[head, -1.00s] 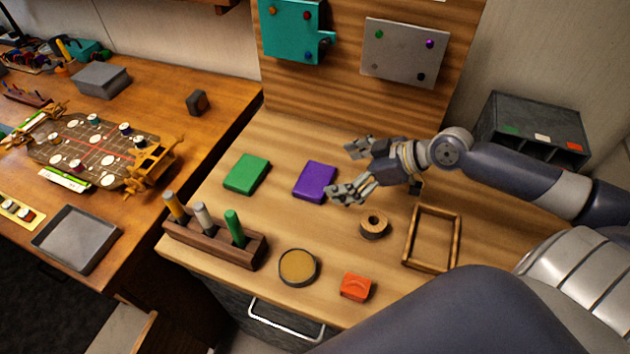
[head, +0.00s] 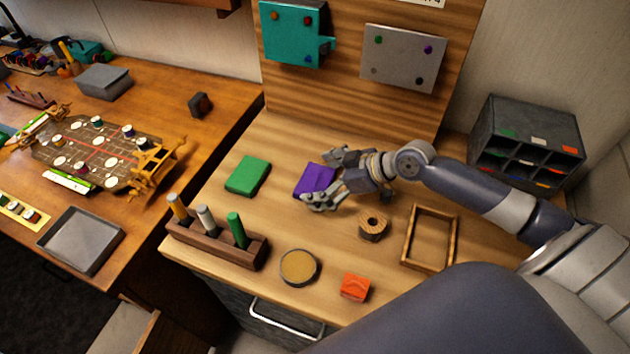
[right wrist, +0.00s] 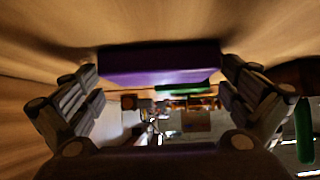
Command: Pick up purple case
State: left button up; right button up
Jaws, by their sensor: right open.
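The purple case (head: 312,177) lies flat on the light wooden worktop. My right gripper (head: 326,178) is open at the case's right side, and its fingers partly cover the case in the head view. In the right wrist view the purple case (right wrist: 160,63) spans most of the gap between the two open fingers of my right gripper (right wrist: 165,88). I cannot tell whether either finger touches it. My left gripper is not in view.
A green case (head: 247,176) lies left of the purple one. A wooden holder with upright sticks (head: 217,244), a round tin (head: 299,267), a red block (head: 355,287), a spool (head: 373,226) and a wooden frame (head: 407,262) stand nearer the front. A compartment box (head: 485,130) is at right.

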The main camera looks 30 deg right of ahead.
jog(key=c, duration=0.9)
jog(key=shift+r, duration=0.1)
jog(key=shift+c, duration=0.2)
